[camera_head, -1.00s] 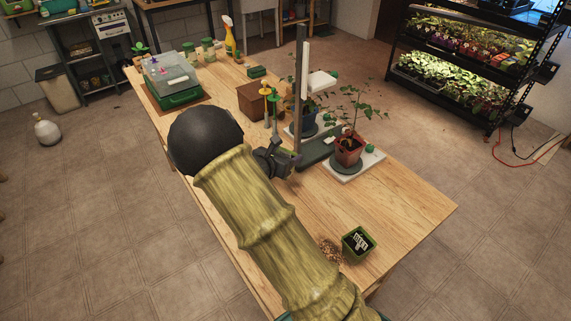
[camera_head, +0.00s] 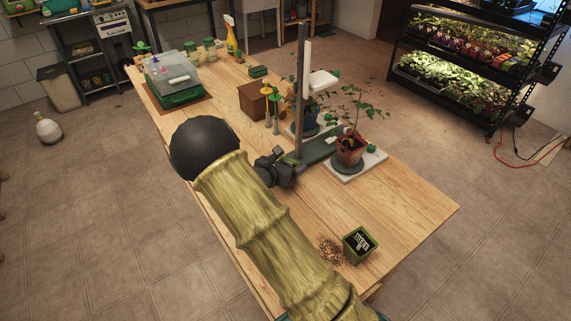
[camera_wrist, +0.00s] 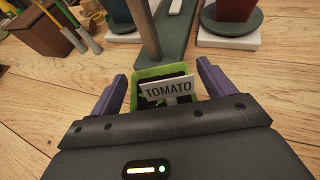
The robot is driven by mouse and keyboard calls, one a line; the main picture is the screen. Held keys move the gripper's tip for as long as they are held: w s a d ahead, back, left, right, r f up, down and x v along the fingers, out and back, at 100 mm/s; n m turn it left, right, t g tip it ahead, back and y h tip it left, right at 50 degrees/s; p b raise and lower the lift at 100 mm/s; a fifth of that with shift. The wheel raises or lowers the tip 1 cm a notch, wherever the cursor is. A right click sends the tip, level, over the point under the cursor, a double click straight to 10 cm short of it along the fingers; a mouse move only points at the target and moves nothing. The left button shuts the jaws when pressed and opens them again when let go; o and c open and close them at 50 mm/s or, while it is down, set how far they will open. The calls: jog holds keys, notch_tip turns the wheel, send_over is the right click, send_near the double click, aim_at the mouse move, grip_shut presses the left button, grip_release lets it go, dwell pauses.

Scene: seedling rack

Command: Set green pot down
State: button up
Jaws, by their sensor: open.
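A green pot (camera_wrist: 143,73) with dark soil and a white TOMATO label (camera_wrist: 168,90) stands between the purple fingers of my gripper (camera_wrist: 162,82) in the wrist view. The fingers are open, one on each side of it. Its lower part is hidden, so I cannot tell exactly what it rests on. In the head view my gripper (camera_head: 296,168) is low beside the grey base of the post, with only a sliver of green showing. A second green pot (camera_head: 352,254) with a white label stands near the table's front right corner.
A grey post (camera_head: 303,80) rises right behind my gripper from a dark grey base (camera_head: 322,148). A red-brown pot (camera_head: 350,150) with a tall plant stands to the right on a white slab. Spilled soil (camera_head: 331,250) lies beside the second green pot. The table's right front is mostly clear.

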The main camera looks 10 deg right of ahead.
jog(key=shift+s+r, duration=0.1)
jog(key=shift+r, duration=0.05)
jog(key=v, duration=1.2)
jog(key=s+d+m+g+y, duration=0.2)
jog(key=s+d+m+g, duration=0.65)
jog(key=s+m, duration=0.35)
jog(key=s+r+m+t+y, duration=0.1)
jog(key=s+r+m+y, duration=0.1)
jog(key=m, duration=0.5)
jog(key=s+a+r+m+y, duration=0.1)
jog(key=s+r+m+y, duration=0.1)
jog(key=s+m+y, duration=0.3)
jog(key=m, duration=0.3)
jog(key=shift+s+a+t, duration=0.2)
jog(key=shift+s+t, duration=0.15)
jog(key=shift+s, duration=0.05)
